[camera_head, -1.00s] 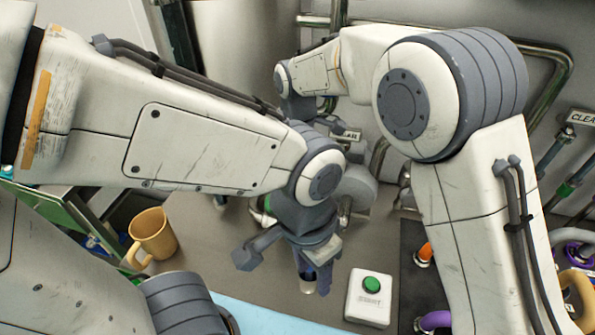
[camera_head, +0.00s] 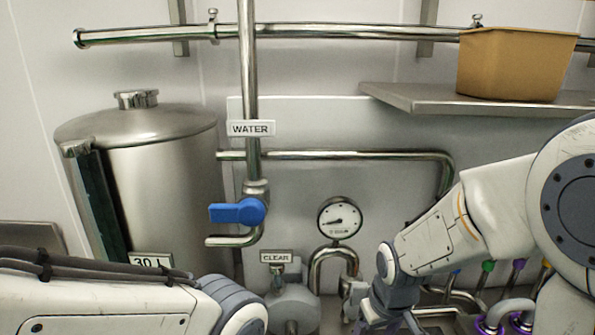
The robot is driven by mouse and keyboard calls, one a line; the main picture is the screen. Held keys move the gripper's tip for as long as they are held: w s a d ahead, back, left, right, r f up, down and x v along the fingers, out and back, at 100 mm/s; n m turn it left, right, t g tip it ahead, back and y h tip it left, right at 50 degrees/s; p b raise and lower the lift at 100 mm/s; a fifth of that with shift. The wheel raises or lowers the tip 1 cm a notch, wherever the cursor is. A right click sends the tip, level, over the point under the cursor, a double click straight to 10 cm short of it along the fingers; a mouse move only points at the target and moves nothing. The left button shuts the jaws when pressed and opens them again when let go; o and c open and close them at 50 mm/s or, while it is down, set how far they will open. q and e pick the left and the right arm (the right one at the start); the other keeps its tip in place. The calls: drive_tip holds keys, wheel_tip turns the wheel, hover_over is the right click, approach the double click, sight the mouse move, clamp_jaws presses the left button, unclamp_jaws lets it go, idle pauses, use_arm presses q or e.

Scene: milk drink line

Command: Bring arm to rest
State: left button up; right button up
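My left arm (camera_head: 110,305) comes in low at the left edge and ends at a wrist joint (camera_head: 240,306) cut by the bottom edge. Its gripper is below the frame. My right arm (camera_head: 440,237) reaches in from the right edge, bent down to its wrist (camera_head: 392,288) at the bottom, right of centre. Only dark upper parts at the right gripper show there, and its fingertips are cut off. I cannot see whether it is open or holds anything.
A steel 30 L tank (camera_head: 165,185) stands at left. A WATER pipe (camera_head: 249,90) carries a blue valve handle (camera_head: 238,212). A gauge (camera_head: 340,218) sits above pipework at centre. A tan bin (camera_head: 513,65) stands on a steel shelf (camera_head: 420,95). Purple rings (camera_head: 490,325) are at lower right.

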drive_tip(key=s+d+m, duration=0.3)
drive_tip(key=s+d, duration=0.1)
drive_tip(key=s, duration=0.1)
drive_tip(key=s+a+r+n+g, duration=0.1)
drive_tip(key=s+a+r+n, duration=0.1)
drive_tip(key=s+a, duration=0.4)
drive_tip(key=s+a+r+n+g, duration=0.1)
drive_tip(key=s+a+r+n, duration=0.2)
drive_tip(key=s+a+n, duration=0.2)
drive_tip(key=s+a, duration=0.2)
drive_tip(key=a, duration=0.1)
drive_tip(key=shift+y, duration=0.4)
use_arm(q)
drive_tip(key=shift+a, duration=0.1)
idle(0.9)
